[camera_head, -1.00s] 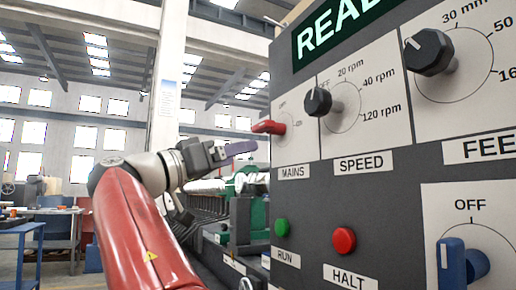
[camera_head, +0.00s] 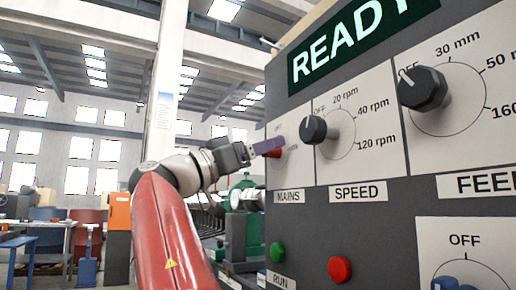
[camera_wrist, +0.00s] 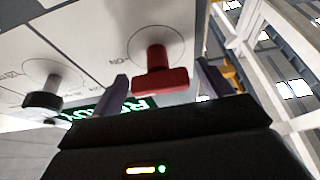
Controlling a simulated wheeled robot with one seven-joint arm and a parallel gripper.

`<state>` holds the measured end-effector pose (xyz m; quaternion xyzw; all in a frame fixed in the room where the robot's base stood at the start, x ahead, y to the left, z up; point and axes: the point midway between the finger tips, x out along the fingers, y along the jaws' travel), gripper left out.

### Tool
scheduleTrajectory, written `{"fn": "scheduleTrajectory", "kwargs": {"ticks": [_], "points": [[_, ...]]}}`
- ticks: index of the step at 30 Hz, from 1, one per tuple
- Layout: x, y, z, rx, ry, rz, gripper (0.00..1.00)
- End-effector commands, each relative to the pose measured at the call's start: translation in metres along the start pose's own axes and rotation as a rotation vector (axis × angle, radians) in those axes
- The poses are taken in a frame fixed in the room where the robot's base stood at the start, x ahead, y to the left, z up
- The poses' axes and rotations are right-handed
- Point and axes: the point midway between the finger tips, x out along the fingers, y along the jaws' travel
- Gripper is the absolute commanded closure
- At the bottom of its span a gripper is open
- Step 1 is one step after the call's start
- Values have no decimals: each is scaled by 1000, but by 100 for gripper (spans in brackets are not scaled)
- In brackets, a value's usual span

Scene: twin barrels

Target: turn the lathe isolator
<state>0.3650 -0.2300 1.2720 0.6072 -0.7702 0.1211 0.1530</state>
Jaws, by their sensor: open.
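The red isolator handle (camera_head: 274,155), above the MAINS label (camera_head: 289,196), is on the grey control panel (camera_head: 400,190) and mostly hidden behind my gripper's finger. The wrist view shows the red handle (camera_wrist: 162,80) whole, a bar on a short stem over a round dial. My gripper (camera_head: 268,147) is open at the handle. In the wrist view my gripper's fingers (camera_wrist: 162,74) stand on either side of the bar, with a gap showing on both sides. I cannot tell how deep the bar sits between them.
A black SPEED knob (camera_head: 314,130) is close to the right of the handle, with a FEED knob (camera_head: 423,88) beyond it. Below are a green RUN button (camera_head: 278,252), a red HALT button (camera_head: 340,269) and a blue knob (camera_head: 455,284). A green machine (camera_head: 240,195) stands behind my arm.

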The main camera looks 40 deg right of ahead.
Motion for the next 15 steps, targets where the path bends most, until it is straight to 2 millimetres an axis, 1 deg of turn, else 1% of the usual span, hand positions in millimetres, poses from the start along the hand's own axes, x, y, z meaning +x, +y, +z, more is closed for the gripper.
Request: {"fn": "scheduleTrajectory", "kwargs": {"ticks": [2, 5, 12, 15], "points": [[0, 0, 0, 0, 0, 0, 22], [0, 0, 0, 0, 0, 0, 34], [0, 0, 0, -1, 0, 0, 65], [0, 0, 0, -2, 0, -1, 66]]}}
